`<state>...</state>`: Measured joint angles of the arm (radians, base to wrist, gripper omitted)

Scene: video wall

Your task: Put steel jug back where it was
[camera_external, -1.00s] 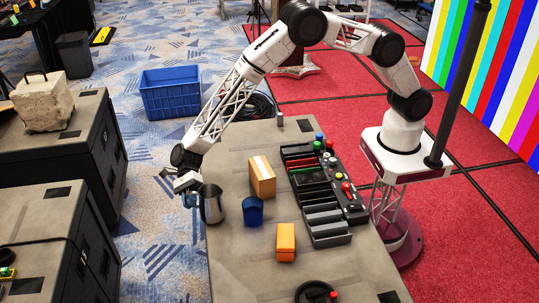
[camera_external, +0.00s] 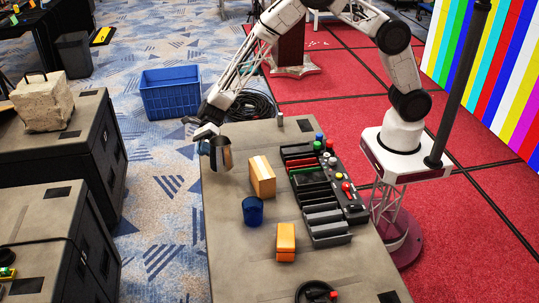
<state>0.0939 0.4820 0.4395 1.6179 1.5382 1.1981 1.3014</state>
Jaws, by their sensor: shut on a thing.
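The steel jug (camera_external: 225,155) is a shiny grey metal pitcher near the far left edge of the grey table (camera_external: 223,250). It is tilted slightly and appears to be held above the tabletop. My gripper (camera_external: 207,140) is at the jug's left side and is shut on it. The fingertips are small here, and their exact hold on the jug is hard to see. A blue cup (camera_external: 253,211) stands on the table below and to the right of the jug.
A tan box (camera_external: 262,176) stands right of the jug. An orange box (camera_external: 286,242) is nearer the camera. A black organiser with several trays (camera_external: 322,216) lines the right side. A black round item (camera_external: 316,293) is at the front. The table's left front is clear.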

